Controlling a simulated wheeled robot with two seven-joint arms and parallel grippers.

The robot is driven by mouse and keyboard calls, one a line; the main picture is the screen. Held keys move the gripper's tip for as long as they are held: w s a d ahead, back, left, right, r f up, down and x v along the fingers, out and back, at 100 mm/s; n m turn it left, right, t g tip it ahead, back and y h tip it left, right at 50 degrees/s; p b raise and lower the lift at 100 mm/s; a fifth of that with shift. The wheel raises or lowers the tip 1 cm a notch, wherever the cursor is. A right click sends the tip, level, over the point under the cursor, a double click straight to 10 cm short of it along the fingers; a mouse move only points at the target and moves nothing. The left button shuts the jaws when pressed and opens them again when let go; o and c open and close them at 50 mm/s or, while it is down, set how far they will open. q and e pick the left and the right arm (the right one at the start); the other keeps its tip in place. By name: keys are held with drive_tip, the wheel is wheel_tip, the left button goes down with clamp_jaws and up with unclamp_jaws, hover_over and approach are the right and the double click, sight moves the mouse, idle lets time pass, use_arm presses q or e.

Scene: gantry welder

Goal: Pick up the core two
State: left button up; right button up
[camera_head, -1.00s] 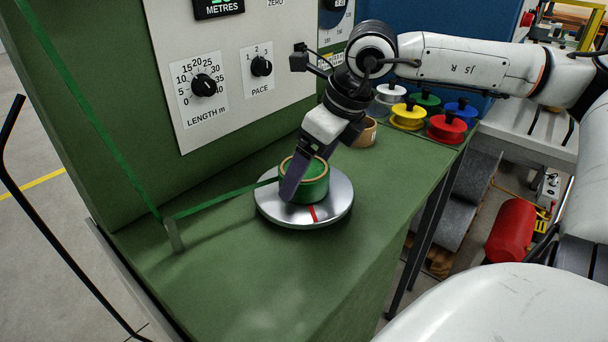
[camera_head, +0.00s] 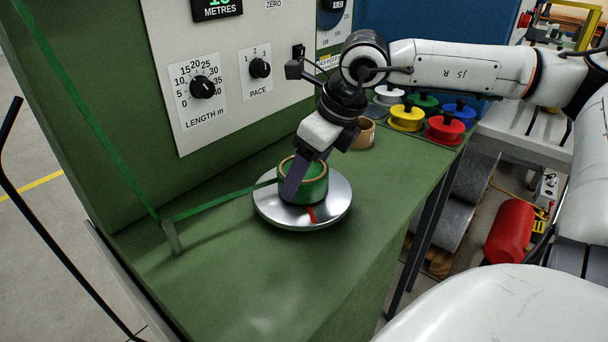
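A cardboard core wound with green ribbon (camera_head: 314,190) sits on the round silver turntable (camera_head: 274,212); which core is called two is not legible. The ribbon (camera_head: 222,200) runs left from it to a small metal guide post (camera_head: 172,238). My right gripper (camera_head: 293,181) points down at the wound core, with a dark finger against or just in front of its near-left side. The other finger is hidden, so I cannot tell whether it grips. A bare brown core (camera_head: 365,135) stands behind, right of the turntable. My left gripper is not in view.
The green machine panel with LENGTH (camera_head: 202,88) and PACE (camera_head: 260,68) dials rises behind. White, yellow, green, blue and red spools (camera_head: 444,128) stand at the back right. The green bench top (camera_head: 250,285) is clear in front.

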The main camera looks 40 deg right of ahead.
wheel_tip(320, 180, up, 17)
drive_tip(key=shift+f+b, duration=3.05)
drive_tip(key=shift+f, duration=0.85)
drive_tip(key=shift+f+b, duration=0.45)
drive_tip(key=shift+f, duration=0.15)
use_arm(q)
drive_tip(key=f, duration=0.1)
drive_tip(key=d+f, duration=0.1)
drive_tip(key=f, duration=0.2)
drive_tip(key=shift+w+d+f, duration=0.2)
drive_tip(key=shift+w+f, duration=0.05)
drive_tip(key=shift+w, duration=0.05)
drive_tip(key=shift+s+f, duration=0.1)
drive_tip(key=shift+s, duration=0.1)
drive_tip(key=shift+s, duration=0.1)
